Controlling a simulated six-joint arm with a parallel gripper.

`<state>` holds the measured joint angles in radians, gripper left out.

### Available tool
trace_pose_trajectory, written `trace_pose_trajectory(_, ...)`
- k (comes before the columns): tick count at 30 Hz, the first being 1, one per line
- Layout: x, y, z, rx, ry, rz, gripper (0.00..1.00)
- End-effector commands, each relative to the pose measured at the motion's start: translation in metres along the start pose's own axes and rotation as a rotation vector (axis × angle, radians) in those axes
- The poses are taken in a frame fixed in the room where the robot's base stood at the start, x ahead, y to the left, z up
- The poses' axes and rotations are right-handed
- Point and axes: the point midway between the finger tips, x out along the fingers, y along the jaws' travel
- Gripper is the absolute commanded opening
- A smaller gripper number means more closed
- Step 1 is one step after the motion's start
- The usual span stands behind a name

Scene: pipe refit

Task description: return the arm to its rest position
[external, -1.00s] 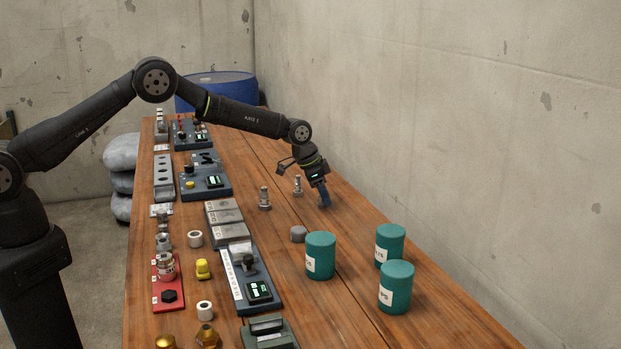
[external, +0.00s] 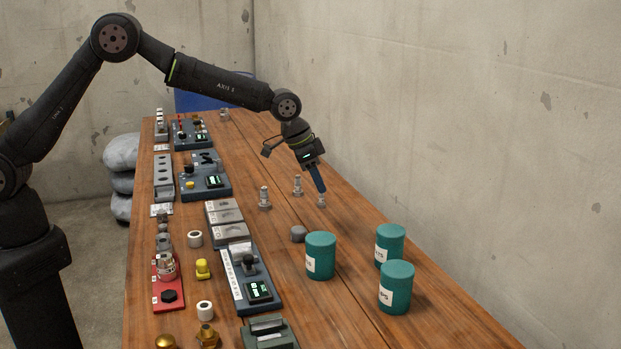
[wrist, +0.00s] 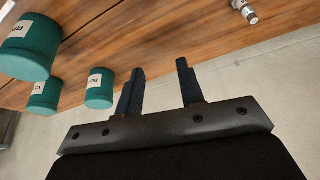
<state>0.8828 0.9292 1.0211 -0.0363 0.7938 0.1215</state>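My gripper (external: 320,187) is tilted downward over the right part of the wooden table, at the end of my raised arm. In the wrist view my gripper (wrist: 160,75) has its two dark fingers apart with nothing between them. A small metal fitting (external: 321,201) stands upright on the table just below the fingertips in the external view. A metal fitting (wrist: 246,11) also shows at the top of the wrist view, clear of the fingers. I cannot tell which fitting that is.
Two more metal fittings stand left of my gripper (external: 264,198) (external: 298,185). Teal canisters (external: 320,256) and a grey cap (external: 298,234) stand nearer the camera. Panels (external: 205,182) and a red plate (external: 168,290) line the left side. A concrete wall (external: 480,130) rises on the right.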

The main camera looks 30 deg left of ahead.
Motion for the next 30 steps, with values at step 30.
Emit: trace_pose_trajectory(30, -0.045, 0.169, 0.106, -0.138, -0.017, -0.052, 0.35)
